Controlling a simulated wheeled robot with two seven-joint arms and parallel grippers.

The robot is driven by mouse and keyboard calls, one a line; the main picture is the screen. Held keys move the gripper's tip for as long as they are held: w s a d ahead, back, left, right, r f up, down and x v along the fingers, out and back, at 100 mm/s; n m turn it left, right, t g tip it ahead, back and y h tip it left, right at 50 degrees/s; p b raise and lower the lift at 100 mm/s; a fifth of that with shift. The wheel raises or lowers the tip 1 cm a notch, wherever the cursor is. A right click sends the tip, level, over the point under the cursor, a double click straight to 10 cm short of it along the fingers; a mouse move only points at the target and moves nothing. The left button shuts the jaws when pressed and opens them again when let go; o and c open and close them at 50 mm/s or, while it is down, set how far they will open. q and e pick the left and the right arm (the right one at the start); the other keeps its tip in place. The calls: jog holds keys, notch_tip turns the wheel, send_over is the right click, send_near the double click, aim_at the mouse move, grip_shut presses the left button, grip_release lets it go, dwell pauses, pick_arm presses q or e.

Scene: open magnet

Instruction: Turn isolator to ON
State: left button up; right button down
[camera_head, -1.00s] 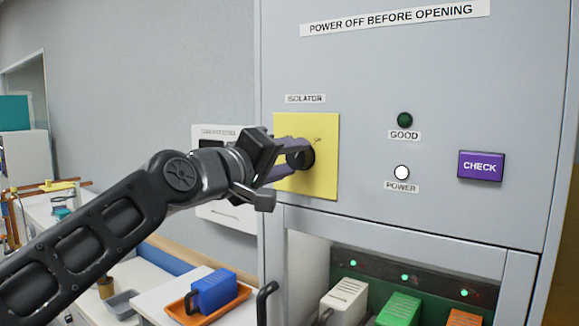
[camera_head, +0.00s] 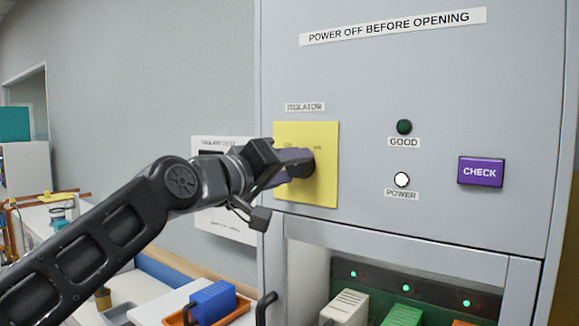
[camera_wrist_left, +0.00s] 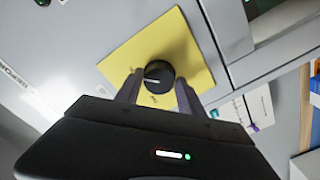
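The isolator knob (camera_head: 303,166) is a round black dial on a yellow plate (camera_head: 318,187) on the grey cabinet front. My left gripper (camera_head: 296,163) reaches it from the left. In the left wrist view the knob (camera_wrist_left: 158,73) sits between the two purple-grey fingers (camera_wrist_left: 159,82), with one against each side. A white mark shows on the knob's face. Small labels at the plate's upper left and right are too blurred to read surely. The POWER lamp (camera_head: 401,180) looks white and the GOOD lamp (camera_head: 404,127) dark green. My right gripper is not in view.
A purple CHECK button (camera_head: 481,172) is on the panel's right. Below, an open bay holds several coloured modules (camera_head: 402,314) under green lights. A blue block (camera_head: 212,303) sits in an orange tray at lower left. A white wall panel (camera_head: 226,222) is behind my gripper.

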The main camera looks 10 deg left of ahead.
pick_arm(q)
jog(key=o, duration=0.3)
jog(key=shift+r, duration=0.1)
jog(key=b+v, duration=0.3)
jog(key=v, duration=0.5)
dwell(0.4)
